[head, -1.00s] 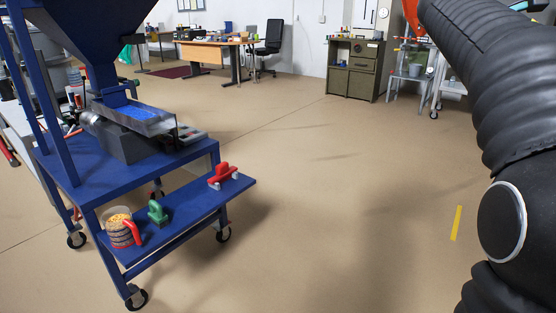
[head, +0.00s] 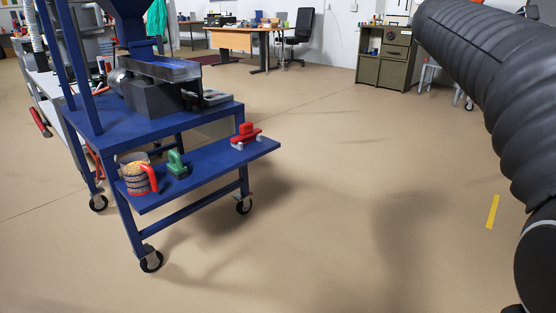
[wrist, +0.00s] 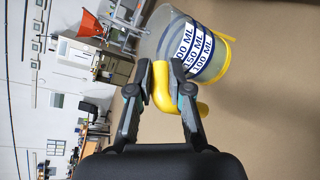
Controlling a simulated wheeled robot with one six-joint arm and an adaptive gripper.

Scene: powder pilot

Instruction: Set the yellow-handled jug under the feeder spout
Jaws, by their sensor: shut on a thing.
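The yellow-handled jug (wrist: 205,50) shows in the wrist view, a clear beaker with a yellow rim band and ML marks. My gripper (wrist: 172,82) is shut on its yellow handle (wrist: 163,88), with the jug held beyond the fingertips. The jug and gripper are out of the head view. The feeder (head: 158,68), a metal trough with blue material, sits on a grey block on the blue cart (head: 200,122), under a blue hopper. Its spout end points right. A lower blue shelf (head: 215,165) juts out below it.
On the shelf stand a red-handled jug (head: 136,178) with orange-yellow contents, a green object (head: 177,163) and a red clamp-like object (head: 246,135). A desk (head: 245,40), chair and olive cabinet (head: 386,62) stand at the back. The floor right of the cart is clear.

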